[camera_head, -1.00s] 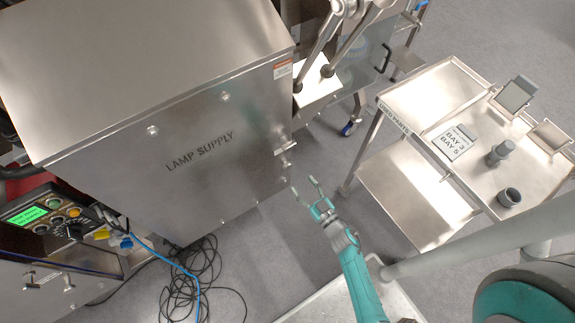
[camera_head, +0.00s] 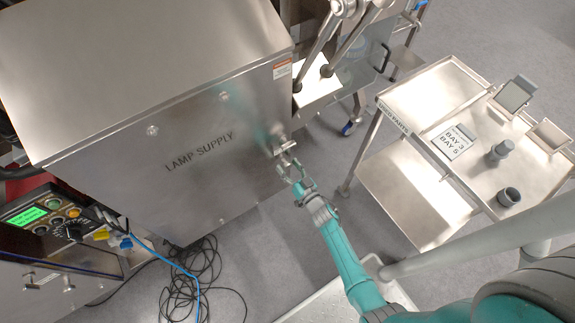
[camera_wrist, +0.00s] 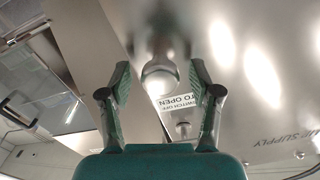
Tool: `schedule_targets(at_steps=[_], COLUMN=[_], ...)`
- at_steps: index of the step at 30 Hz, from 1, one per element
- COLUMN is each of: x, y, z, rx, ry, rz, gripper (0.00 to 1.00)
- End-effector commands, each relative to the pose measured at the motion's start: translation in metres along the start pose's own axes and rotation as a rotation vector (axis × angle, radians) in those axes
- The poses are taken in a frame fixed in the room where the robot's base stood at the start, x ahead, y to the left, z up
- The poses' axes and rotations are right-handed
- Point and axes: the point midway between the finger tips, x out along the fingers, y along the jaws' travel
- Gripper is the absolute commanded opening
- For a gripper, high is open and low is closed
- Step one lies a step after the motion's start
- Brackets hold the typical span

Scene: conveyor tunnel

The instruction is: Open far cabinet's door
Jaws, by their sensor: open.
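The steel cabinet marked LAMP SUPPLY (camera_head: 130,150) fills the left and middle of the head view, and its front door is shut. A small metal handle (camera_head: 285,147) sits at the door's right edge. My gripper (camera_head: 287,166) is open, with its fingertips right at the handle. In the wrist view a round metal handle end (camera_wrist: 160,77) shows between my two open fingers. A white label reading SWITCH OFF TO OPEN (camera_wrist: 180,101) is on the door behind it. I cannot tell whether the fingers touch the handle.
A steel cart (camera_head: 412,190) with a sign, cups and a small tablet stands to the right. A control panel (camera_head: 50,215) with a green screen is at lower left. Black and blue cables (camera_head: 195,275) lie coiled on the floor below the door. A wheeled frame stands behind.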

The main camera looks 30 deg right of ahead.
Motion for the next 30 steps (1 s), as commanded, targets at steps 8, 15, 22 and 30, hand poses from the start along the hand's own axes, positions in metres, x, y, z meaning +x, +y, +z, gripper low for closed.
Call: schedule_targets(at_steps=[8, 15, 22, 30], x=[0.0093, 0.0091, 0.0090, 0.0026], y=[-0.0003, -0.0002, -0.0002, -0.0002], z=[0.0001, -0.0001, -0.0001, 0.0002], rx=[-0.001, -0.001, -0.001, 0.000], ry=[0.000, 0.000, 0.000, 0.002], rz=[0.000, 0.000, 0.000, 0.006], gripper=[0.63, 0.43, 0.00, 0.00])
